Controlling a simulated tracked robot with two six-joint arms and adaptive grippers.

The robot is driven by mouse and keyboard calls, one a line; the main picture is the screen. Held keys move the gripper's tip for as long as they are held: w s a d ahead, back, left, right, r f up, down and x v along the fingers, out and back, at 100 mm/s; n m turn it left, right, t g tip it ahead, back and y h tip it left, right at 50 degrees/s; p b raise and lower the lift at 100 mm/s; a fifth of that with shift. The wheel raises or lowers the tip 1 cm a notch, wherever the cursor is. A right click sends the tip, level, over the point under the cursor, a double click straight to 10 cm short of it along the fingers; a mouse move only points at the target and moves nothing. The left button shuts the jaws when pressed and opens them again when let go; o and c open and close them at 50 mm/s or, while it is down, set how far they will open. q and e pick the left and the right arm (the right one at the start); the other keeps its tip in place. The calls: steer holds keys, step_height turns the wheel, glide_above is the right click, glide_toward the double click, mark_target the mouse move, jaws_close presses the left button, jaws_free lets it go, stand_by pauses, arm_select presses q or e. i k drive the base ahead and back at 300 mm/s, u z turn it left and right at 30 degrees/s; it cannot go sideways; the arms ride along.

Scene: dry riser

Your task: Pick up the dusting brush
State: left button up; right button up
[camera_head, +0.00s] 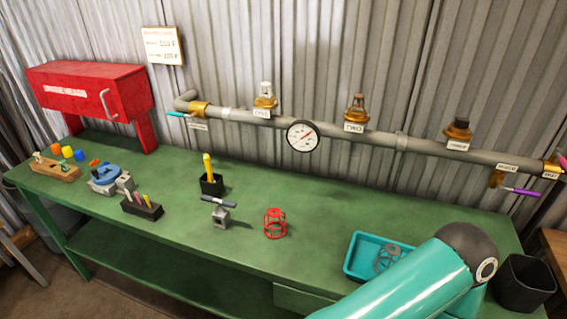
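A yellow-handled tool (207,167) stands upright in a small black holder (211,187) near the middle of the green bench (300,195). It may be the dusting brush, but its lower end is hidden in the holder, so I cannot tell for sure. A low dark block (142,208) to the left holds several small tools with coloured handles. Neither gripper is in view. A teal link of my arm comes in at the lower right and covers part of the bench.
A grey clamp-like tool (220,212) and a red cage (274,223) stand near the holder. A teal tray (362,255) and black bin (524,284) are at right. A red cabinet (85,88) stands back left. A pipe with gauge (301,135) runs behind.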

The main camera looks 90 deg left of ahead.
mark_target(207, 157)
steer(key=u, duration=0.15)
steer(key=k, duration=2.85)
steer(key=u, duration=1)
steer(key=i, duration=1)
